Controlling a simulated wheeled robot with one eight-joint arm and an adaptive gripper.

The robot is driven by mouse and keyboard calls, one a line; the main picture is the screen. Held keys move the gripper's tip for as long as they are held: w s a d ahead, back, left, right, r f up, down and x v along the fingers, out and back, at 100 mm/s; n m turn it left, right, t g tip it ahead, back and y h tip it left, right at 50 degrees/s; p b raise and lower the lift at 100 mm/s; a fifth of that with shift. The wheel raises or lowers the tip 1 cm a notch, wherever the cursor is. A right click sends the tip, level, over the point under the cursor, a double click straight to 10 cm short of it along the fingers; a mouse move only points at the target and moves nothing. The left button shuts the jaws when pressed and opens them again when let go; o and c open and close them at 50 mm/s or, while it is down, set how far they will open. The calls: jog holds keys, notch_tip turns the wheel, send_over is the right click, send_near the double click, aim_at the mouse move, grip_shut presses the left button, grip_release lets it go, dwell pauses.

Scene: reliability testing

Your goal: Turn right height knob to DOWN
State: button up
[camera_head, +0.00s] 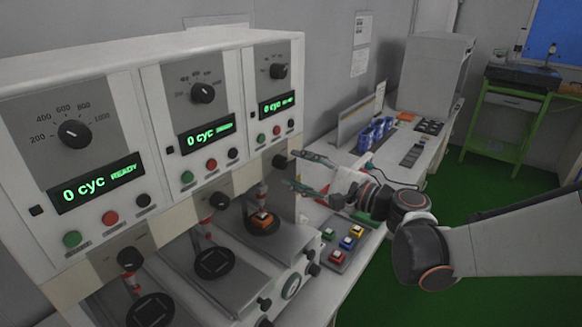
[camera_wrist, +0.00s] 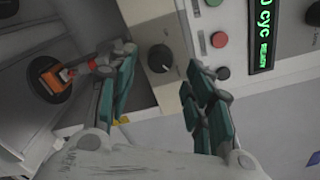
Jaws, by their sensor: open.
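The right height knob (camera_head: 280,161) is a dark round knob on a beige panel below the right-hand display. In the wrist view the knob (camera_wrist: 160,58) lies between my two finger pads, with a small gap on each side. My gripper (camera_head: 296,171) is open, with green-padded fingers pointing left at the machine, just to the right of the knob. In the wrist view my gripper (camera_wrist: 161,62) shows nothing held. Whether the fingertips reach around the knob in depth is unclear. The knob's pointer and any DOWN label are too small to read.
Two similar knobs, the middle (camera_head: 220,200) and left (camera_head: 130,258), sit below their own displays. An orange block (camera_head: 262,222) lies on the right station's black disc, under the plunger. Round buttons (camera_wrist: 219,40) are close to my finger.

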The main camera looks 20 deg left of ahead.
jog(key=v, duration=0.8)
jog(key=shift+d, duration=0.25)
jog(key=shift+s, duration=0.15)
jog(key=s+d+f+n+h, duration=0.2)
jog(key=s+d+h, duration=0.3)
jog(key=d, duration=0.3)
jog(key=s+d+f+n+h, duration=0.3)
jog(key=s+d+n+h, duration=0.2)
jog(key=d, duration=0.4)
jog(key=s+d+f+n+h, duration=0.3)
jog(key=s+d+h, duration=0.3)
jog(key=s+d, duration=0.2)
jog(key=shift+s+d+n+h+b, duration=0.3)
jog(key=shift+s+d, duration=0.05)
